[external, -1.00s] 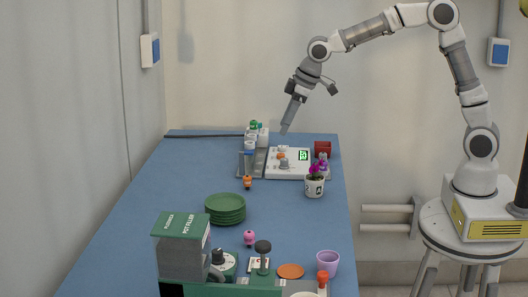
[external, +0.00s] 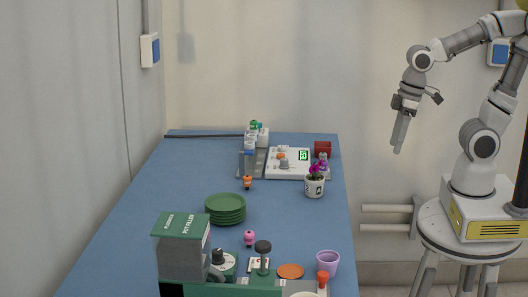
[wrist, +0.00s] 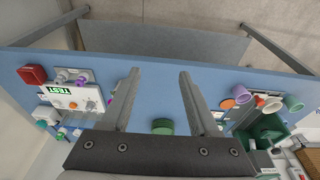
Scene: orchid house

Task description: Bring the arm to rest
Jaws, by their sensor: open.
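My gripper (external: 398,146) hangs pointing down in the external view, to the right of the blue table (external: 165,225) and clear of it. My arm is folded back over its white base on a round stool. In the wrist view my gripper (wrist: 158,78) shows two grey fingers spread apart with nothing between them. The gap between them looks onto the blue table top.
The table bears a potted purple orchid (external: 314,186), green plates (external: 225,208), a white test panel (external: 285,168), a purple cup (external: 327,262) and a pot filler machine (external: 182,249). The red box (external: 322,147) stands at the back right. Free air surrounds my gripper.

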